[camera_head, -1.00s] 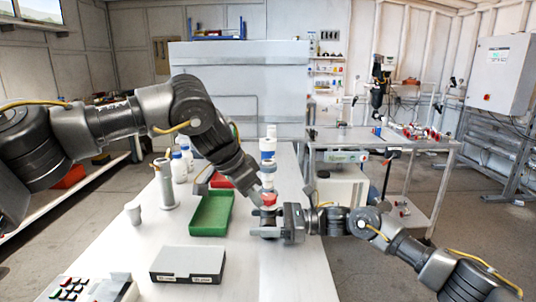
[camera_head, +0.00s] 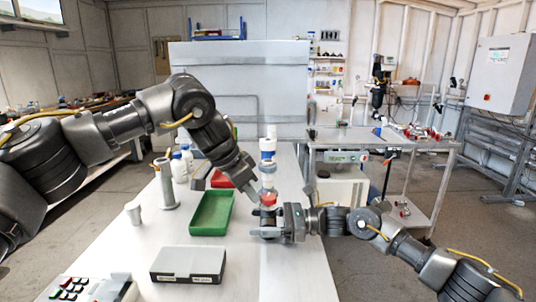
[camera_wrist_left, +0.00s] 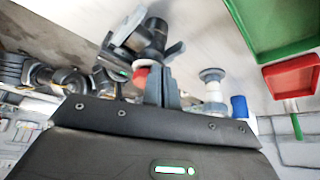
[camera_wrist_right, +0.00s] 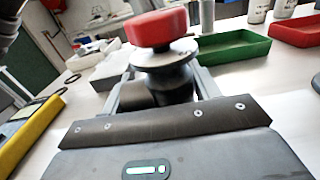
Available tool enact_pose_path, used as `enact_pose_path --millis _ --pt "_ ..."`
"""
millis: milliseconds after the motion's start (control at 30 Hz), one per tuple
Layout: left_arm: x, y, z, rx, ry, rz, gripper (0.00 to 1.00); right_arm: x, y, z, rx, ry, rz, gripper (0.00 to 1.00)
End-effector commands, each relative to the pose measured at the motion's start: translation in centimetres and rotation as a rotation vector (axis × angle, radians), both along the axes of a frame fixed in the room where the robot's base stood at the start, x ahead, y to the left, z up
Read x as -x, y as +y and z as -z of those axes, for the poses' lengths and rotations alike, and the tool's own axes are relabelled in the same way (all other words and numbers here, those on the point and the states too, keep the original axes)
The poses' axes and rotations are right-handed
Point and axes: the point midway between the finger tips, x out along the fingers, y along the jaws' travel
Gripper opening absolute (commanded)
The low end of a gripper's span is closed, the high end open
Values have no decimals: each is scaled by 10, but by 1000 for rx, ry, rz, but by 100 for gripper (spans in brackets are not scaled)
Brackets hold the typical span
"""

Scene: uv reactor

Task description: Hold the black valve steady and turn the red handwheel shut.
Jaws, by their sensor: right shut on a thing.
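The red handwheel (camera_head: 268,199) sits on top of the black valve (camera_head: 268,213) at the table's right side. In the right wrist view, the handwheel (camera_wrist_right: 157,28) is large above the valve's round flange (camera_wrist_right: 165,82). My right gripper (camera_head: 270,233) is shut on the black valve body, one finger on each side (camera_wrist_right: 162,95). My left gripper (camera_head: 254,198) is beside the handwheel, on its left in the head view. In the left wrist view its fingers (camera_wrist_left: 161,87) are together and look empty, close to the handwheel (camera_wrist_left: 141,75); contact is unclear.
A white and blue fitting (camera_head: 267,165) stands behind the handwheel. A green tray (camera_head: 193,221) and a red tray (camera_head: 221,180) lie to the left.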

Motion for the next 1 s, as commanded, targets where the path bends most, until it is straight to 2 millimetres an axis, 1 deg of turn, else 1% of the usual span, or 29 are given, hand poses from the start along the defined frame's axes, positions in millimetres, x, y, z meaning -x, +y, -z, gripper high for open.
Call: enact_pose_path --millis 33,300,567,700,767,1000 --pt "0 -2 -1 4 -4 3 0 3 3 0 0 -1 -10 31" --pt "0 -2 -1 6 -4 3 0 4 4 0 0 -1 -11 31" --pt "1 5 -1 5 -3 2 0 3 3 0 0 0 -10 31" --pt "1 6 -2 3 -3 2 0 2 2 0 0 0 -7 31" --pt "1 6 -5 4 -3 2 0 2 2 0 0 0 -6 31" --pt "2 6 -35 3 -2 1 0 1 1 0 0 0 -3 31"
